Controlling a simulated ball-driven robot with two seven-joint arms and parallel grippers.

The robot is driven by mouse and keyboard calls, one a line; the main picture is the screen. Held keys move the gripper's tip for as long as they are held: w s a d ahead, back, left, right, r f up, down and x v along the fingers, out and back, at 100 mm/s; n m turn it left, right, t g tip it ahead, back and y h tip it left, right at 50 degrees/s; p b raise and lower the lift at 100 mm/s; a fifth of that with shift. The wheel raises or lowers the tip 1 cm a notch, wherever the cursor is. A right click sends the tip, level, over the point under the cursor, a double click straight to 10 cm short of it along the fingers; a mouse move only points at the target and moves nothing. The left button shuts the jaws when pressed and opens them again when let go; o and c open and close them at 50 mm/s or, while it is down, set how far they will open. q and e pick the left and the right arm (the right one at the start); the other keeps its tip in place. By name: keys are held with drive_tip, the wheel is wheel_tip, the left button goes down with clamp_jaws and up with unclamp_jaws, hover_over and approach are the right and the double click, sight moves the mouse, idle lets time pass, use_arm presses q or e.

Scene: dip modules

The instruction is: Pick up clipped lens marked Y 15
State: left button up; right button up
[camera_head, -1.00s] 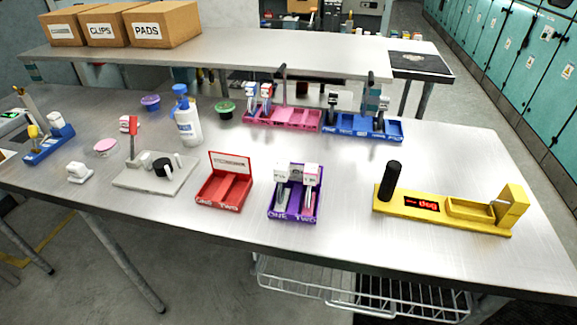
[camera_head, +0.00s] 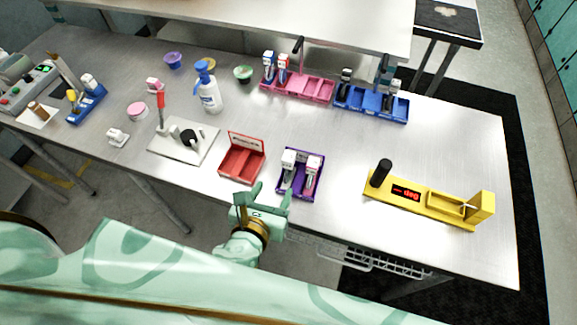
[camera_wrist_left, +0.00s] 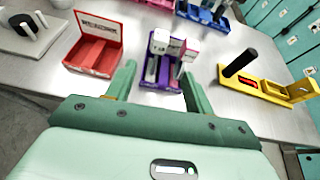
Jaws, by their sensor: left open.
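Other tagged pieces (camera_head: 275,64) stand in the pink tray (camera_head: 312,97), and more (camera_head: 391,90) in the blue tray (camera_head: 372,115). I cannot read Y 15 on any of them. My left gripper (camera_head: 272,190) is open and empty at the table's front edge, just short of the purple tray. My right gripper is not seen.
An empty red two-slot box (camera_head: 240,175) is left of the purple tray. A yellow gauge (camera_head: 410,203) with a black post stands right. A grey plate with a red handle (camera_head: 188,151) and a pump bottle (camera_head: 209,97) are left. Bare table lies between tray and gauge.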

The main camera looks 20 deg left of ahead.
sight(290, 155)
use_arm(q)
drive_tip(key=b+x, duration=0.6)
drive_tip(key=x, duration=0.4)
drive_tip(key=shift+w, duration=0.4)
drive_tip(key=b+x, duration=0.4)
drive_tip(key=b, duration=0.1)
drive_tip(key=shift+w+f, duration=0.25)
drive_tip(key=shift+w, duration=0.05)
drive_tip(key=shift+w+b, duration=0.25)
drive_tip(key=shift+b, duration=0.1)
drive_tip(key=shift+r, duration=0.2)
clamp_jaws()
